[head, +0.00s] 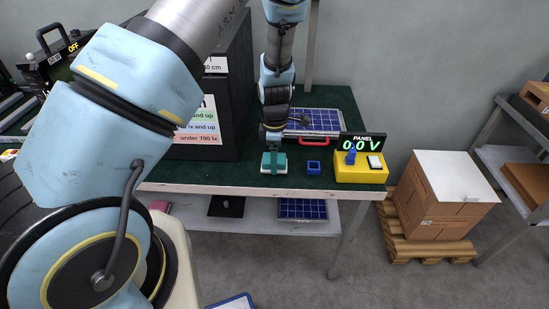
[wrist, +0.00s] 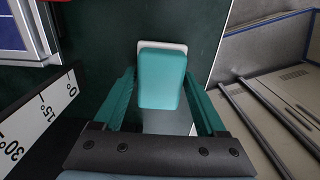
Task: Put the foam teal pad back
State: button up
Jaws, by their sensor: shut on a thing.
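The teal pad (head: 273,168) is a small rounded block near the front edge of the dark green bench top. My gripper (head: 273,154) reaches down to it from above and is shut on it. In the wrist view the pad (wrist: 162,78) lies between the two teal fingers of my gripper (wrist: 163,92), with a pale plate or base showing behind its far end. Whether the pad touches the bench, I cannot tell.
Right of the pad are a small blue square holder (head: 314,167) and a yellow meter (head: 361,172) reading 0.0 V. A solar panel (head: 315,122) with a red handle is behind. A black cabinet (head: 236,90) stands left. A lower shelf (head: 262,221) holds several items.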

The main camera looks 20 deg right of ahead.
jog(key=shift+f, duration=0.35)
jog(key=shift+f, duration=0.1)
jog(key=o, duration=1.2)
jog(key=shift+o, duration=0.2)
notch_tip(320, 180, up, 12)
jog(key=b, duration=0.2)
jog(key=s+a+r+m, duration=0.1)
jog(key=a+r+m, duration=0.2)
jog(key=a, duration=0.7)
jog(key=s+a+r+m+t, duration=0.1)
jog(key=a+r+m, duration=0.2)
jog(key=a+m, duration=0.3)
jog(key=s+a+r+m, duration=0.2)
jog(key=a+r+m, duration=0.2)
jog(key=a, duration=1)
jog(key=shift+m+t, duration=0.3)
jog(key=shift+m, duration=0.3)
